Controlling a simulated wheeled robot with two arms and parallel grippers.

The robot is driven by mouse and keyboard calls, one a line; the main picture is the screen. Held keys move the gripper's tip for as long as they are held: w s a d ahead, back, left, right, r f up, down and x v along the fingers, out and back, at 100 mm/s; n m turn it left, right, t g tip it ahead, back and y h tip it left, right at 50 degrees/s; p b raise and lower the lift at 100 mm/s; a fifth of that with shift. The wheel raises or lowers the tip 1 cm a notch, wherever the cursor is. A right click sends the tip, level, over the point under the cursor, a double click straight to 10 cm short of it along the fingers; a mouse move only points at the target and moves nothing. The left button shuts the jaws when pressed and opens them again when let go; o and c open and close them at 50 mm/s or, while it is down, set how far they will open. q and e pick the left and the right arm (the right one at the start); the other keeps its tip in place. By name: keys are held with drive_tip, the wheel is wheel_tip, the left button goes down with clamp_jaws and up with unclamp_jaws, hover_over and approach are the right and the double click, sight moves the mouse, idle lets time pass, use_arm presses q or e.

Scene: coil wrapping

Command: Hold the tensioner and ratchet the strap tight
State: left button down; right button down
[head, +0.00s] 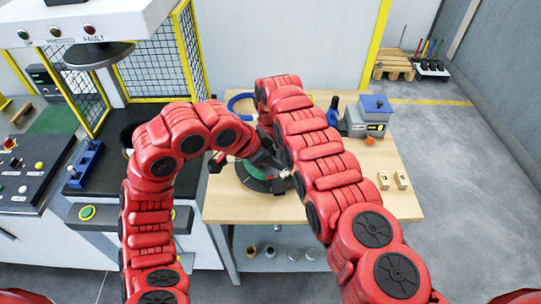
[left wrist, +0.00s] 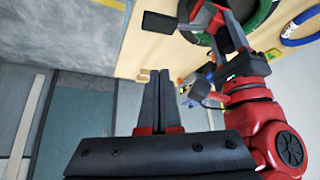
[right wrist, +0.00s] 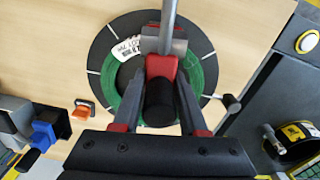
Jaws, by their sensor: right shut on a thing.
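The green coil (right wrist: 207,75) lies on a dark round stand (right wrist: 102,60) on the wooden table. A white label with print is on it. The tensioner (right wrist: 161,68), with a red body, black grip and grey metal bar, stands over the coil in the right wrist view. My right gripper (right wrist: 160,90) is shut on it; in the head view my right arm mostly hides it. I cannot make out the strap around the coil.
A blue ring (head: 238,101) lies at the table's back. A grey and blue device (head: 371,118) stands at the back right, with two small wooden blocks (head: 392,180) nearer. The black-topped machine (head: 105,180) stands left. The table's front right is clear.

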sight(275, 190)
use_arm(q)
drive_tip(key=shift+f, duration=3.9)
drive_tip(key=shift+f, duration=0.1)
drive_tip(key=shift+w+f, duration=0.1)
drive_tip(key=shift+f, duration=2.15)
drive_tip(key=shift+r, duration=2.35)
drive_tip(key=shift+f, duration=0.1)
